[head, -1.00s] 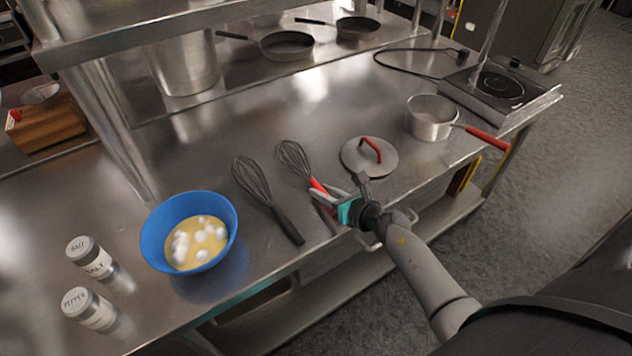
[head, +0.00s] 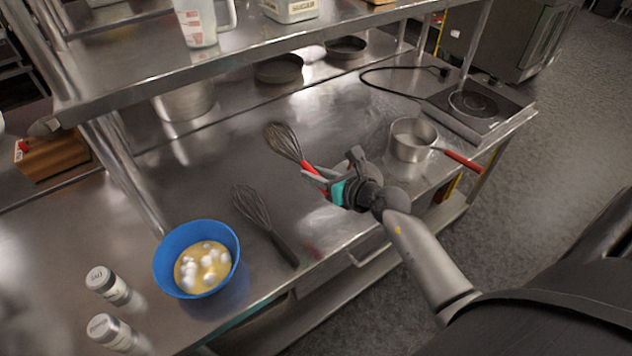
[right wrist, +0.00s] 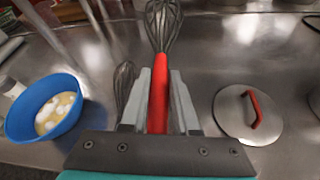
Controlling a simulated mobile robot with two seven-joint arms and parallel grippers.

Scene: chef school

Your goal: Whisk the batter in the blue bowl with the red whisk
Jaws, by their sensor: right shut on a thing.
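The red whisk (head: 287,146) is held by its red handle in my right gripper (head: 322,182), which is shut on it. It also shows in the right wrist view (right wrist: 160,85), its wire end pointing away from the gripper. The whisk appears raised above the counter. The blue bowl (head: 165,273) stands at the lower left of the head view, left of the gripper and apart from it. It also shows in the right wrist view (right wrist: 14,122). The batter (head: 212,281) inside is yellow with several white lumps. My left gripper is not in view.
A black-handled whisk (head: 266,222) lies between bowl and gripper. Salt and pepper shakers (head: 112,287) stand left of the bowl. A pot (head: 412,140) and a hot plate (head: 475,105) are at the right. A lid (right wrist: 240,115) lies on the counter. A shelf (head: 130,66) overhangs the back.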

